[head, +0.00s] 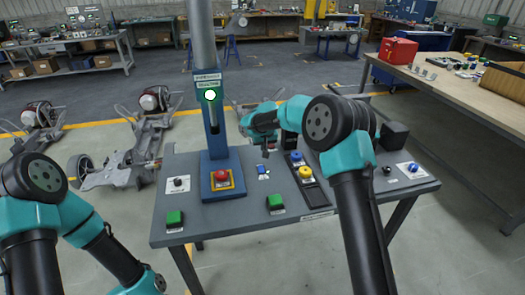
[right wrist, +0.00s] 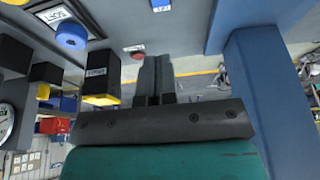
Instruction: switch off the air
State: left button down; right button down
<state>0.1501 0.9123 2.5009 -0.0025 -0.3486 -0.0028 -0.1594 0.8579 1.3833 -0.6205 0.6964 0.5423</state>
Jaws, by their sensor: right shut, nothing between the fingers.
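Several controls sit on the grey bench (head: 235,215), and I cannot tell which one is for the air. A blue round control (head: 413,168) on a white plate is at the right end. A small blue and white switch (head: 263,170) is in the middle. A blue button (head: 296,156) and a yellow button (head: 305,172) share a black strip. My right gripper (head: 266,149) is over the back middle of the bench, behind the small switch. In the right wrist view its fingers (right wrist: 156,66) are together and empty. My left gripper is outside the head view.
A red button (head: 222,175), a black knob (head: 178,182) and green buttons (head: 174,218) (head: 275,202) stand on the bench. A black box (head: 394,133) is at the back right.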

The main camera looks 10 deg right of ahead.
aim_at(261, 166)
jog(key=x, duration=1.2)
jog(key=shift+s+f, duration=0.3)
jog(key=shift+f, duration=0.15)
